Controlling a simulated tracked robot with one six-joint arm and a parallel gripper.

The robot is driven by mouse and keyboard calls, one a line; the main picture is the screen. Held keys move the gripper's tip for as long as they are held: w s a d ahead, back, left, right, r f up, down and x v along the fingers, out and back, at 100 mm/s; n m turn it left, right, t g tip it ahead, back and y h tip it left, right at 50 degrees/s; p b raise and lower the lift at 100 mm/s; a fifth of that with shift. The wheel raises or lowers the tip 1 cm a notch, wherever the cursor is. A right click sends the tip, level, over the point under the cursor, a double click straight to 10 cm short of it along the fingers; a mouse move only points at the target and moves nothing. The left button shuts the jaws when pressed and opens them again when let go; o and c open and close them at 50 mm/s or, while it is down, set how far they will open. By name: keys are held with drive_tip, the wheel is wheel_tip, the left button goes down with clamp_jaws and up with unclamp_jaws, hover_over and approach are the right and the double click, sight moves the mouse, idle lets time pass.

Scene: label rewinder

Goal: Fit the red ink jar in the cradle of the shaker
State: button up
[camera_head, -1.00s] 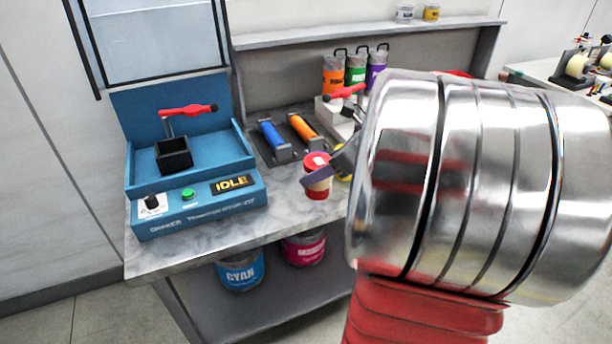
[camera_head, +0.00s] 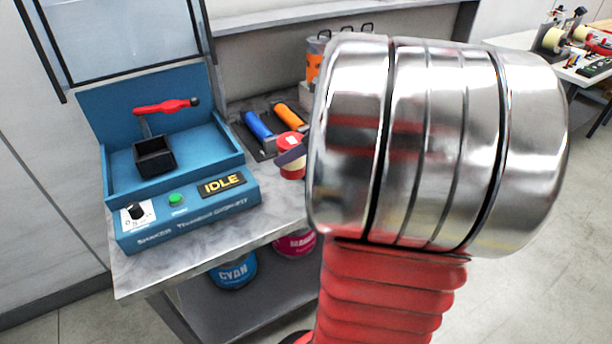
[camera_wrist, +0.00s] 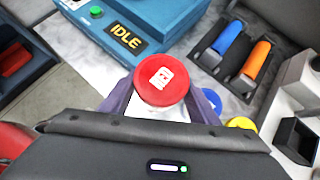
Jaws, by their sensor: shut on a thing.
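The red ink jar has a red lid and a pale body. My gripper (camera_wrist: 160,108) is shut on the red ink jar (camera_wrist: 161,79), with a purple finger on each side of it in the wrist view. In the head view the red ink jar (camera_head: 291,143) shows left of my arm, above the bench, with one finger across it. The blue shaker (camera_head: 180,200) stands on the bench to the left, its display reading IDLE. Its black square cradle (camera_head: 154,157) looks empty, with a red-handled clamp (camera_head: 166,106) raised above it. The jar is right of the shaker and apart from it.
Blue (camera_head: 258,125) and orange (camera_head: 289,116) rollers lie in a dark rack behind the jar. Cyan (camera_head: 233,271) and magenta (camera_head: 294,243) cans stand on the lower shelf. A black holder (camera_wrist: 297,139) and a yellow-lidded jar (camera_wrist: 241,124) show in the wrist view. Bare marble lies before the shaker.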

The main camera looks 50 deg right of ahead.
sight(294, 168)
drive_tip(key=shift+f, duration=2.95)
drive_tip(key=shift+f, duration=1.9)
drive_tip(key=o, duration=1.5)
drive_tip(key=shift+f, duration=0.1)
drive_tip(key=v, duration=1.2)
